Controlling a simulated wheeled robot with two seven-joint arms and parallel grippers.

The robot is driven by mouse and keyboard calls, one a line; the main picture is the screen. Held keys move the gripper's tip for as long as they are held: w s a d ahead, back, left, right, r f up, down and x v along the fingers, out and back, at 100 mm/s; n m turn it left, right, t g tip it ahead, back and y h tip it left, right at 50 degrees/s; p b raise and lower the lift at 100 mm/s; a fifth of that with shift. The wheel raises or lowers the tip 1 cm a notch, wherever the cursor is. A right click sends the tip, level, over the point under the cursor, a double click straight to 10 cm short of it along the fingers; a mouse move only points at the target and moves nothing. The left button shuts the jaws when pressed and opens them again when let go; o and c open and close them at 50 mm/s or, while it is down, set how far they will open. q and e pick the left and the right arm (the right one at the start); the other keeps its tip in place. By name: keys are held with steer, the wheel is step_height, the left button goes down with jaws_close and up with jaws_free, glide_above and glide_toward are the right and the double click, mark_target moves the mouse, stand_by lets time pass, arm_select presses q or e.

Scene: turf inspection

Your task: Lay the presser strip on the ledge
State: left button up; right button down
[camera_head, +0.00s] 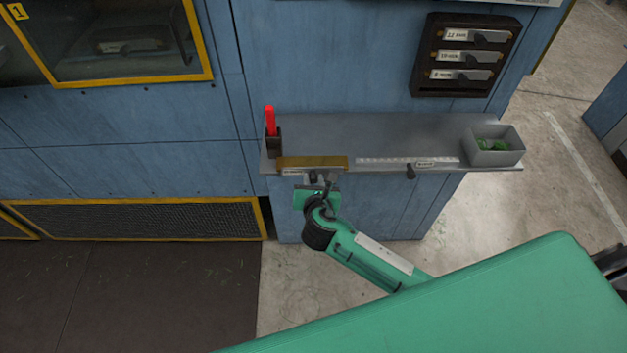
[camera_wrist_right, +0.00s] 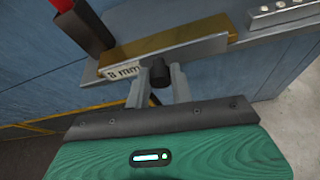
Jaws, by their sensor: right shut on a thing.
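The presser strip (camera_head: 312,162) is a brass-topped bar with a grey front face, at the left part of the front edge of the grey metal ledge (camera_head: 385,137). In the right wrist view the strip (camera_wrist_right: 170,40) carries a white label reading 8 mm and a dark knob. My right gripper (camera_head: 318,180) is in front of the ledge, its fingers shut on that knob (camera_wrist_right: 160,76). I cannot tell whether the strip rests on the ledge or hangs just above it. My left gripper is out of view.
A dark holder with a red stick (camera_head: 270,122) stands behind the strip's left end. A pale strip with a knob (camera_head: 408,161) lies along the front edge to the right. A grey box (camera_head: 494,146) holds green bits. A labelled rack (camera_head: 466,56) hangs above. The ledge's middle is clear.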

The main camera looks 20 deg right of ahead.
steer(key=shift+f, duration=0.15)
stand_by(0.5)
steer(key=c, duration=1.1)
jaws_free()
steer(key=shift+c, duration=0.2)
steer(key=shift+f, duration=0.1)
steer(key=shift+s, duration=0.1)
